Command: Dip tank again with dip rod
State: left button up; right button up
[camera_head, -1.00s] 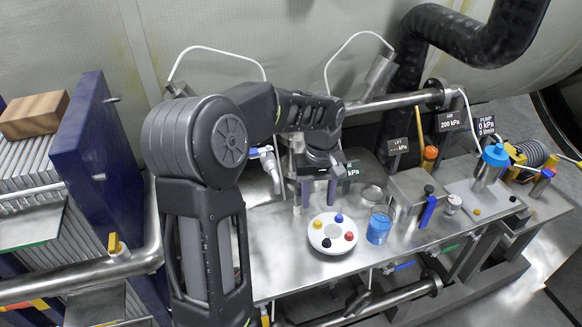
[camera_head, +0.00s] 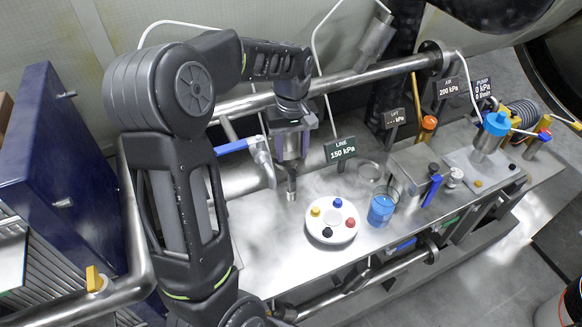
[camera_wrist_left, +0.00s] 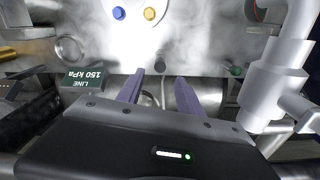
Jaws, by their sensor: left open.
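My left gripper (camera_head: 290,157) is open and empty above the steel bench, behind and left of the white round dish. In the left wrist view its two purple fingers (camera_wrist_left: 160,88) stand apart, with a small dark knob (camera_wrist_left: 160,61) beyond them. A short metal post (camera_head: 291,185) rises from the bench just below the gripper in the head view. I cannot tell which vessel is the tank. My right gripper is not in view.
The white dish (camera_head: 318,233) with coloured knobs, a beaker of blue liquid (camera_head: 381,211) and a steel box (camera_head: 413,170) stand along the bench. A LINE 150 kPa sign (camera_head: 341,150) stands right of the gripper. A white valve pipe (camera_wrist_left: 275,85) is close on the right in the wrist view.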

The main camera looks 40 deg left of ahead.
aim_at(292, 172)
pick_arm(q)
notch_tip(292, 172, down, 7)
jog(key=shift+f+p, duration=0.2)
jog(key=shift+p, duration=0.5)
jog(key=shift+c, duration=0.4)
grip_shut()
dwell(0.7)
